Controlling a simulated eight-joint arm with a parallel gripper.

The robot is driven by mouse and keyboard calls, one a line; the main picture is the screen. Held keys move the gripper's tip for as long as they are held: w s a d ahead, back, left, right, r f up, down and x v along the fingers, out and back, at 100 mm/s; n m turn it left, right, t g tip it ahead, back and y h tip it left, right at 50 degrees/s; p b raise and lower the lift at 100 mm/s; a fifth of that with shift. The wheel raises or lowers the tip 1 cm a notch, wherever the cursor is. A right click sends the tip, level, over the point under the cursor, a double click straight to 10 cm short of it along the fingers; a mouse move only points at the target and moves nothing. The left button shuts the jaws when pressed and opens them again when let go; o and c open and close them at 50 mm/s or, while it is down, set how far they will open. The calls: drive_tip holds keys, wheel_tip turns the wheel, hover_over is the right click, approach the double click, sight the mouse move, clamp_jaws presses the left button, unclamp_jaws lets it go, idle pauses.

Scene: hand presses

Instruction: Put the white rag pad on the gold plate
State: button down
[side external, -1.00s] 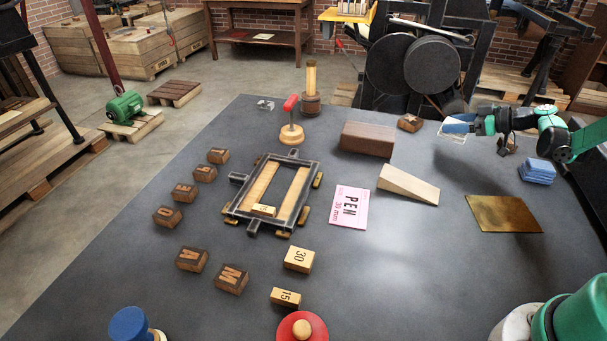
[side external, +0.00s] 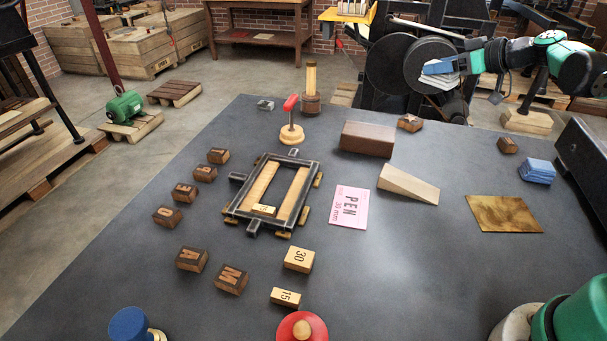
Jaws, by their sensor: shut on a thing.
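The white rag pad (side external: 437,82) is held up in the air above the far side of the table, in front of the dark press wheels. My gripper (side external: 440,68), with blue fingers, is shut on it from the right. The fingers hide part of the pad. The gold plate (side external: 504,214) lies flat and bare on the right part of the dark table, well below and to the right of the pad in the picture.
A folded blue pad stack (side external: 537,171) sits behind the gold plate. A wooden wedge (side external: 408,185) and a brown block (side external: 367,139) stand to the left. A pink PEN card (side external: 349,207) lies beside the wedge. Table around the plate is clear.

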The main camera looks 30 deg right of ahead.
drive_tip(key=s+a+m+h, duration=0.1)
drive_tip(key=s+a, duration=0.1)
drive_tip(key=a, duration=0.4)
drive_tip(key=s+a+f+m+h, duration=0.1)
drive_tip(key=s+a, duration=0.2)
drive_tip(key=a, duration=0.2)
drive_tip(key=s+a+h, duration=0.1)
drive_tip(key=s+a, duration=0.1)
drive_tip(key=a, duration=0.4)
wheel_tip(320, 180, up, 5)
drive_tip(key=m+g+h, duration=1.2)
drive_tip(key=m+g, duration=0.5)
drive_tip(key=m, duration=0.6)
hover_over(484, 199)
wheel_tip(484, 199, down, 19)
drive_tip(key=shift+r, duration=0.1)
drive_tip(key=shift+c, duration=0.7)
unclamp_jaws()
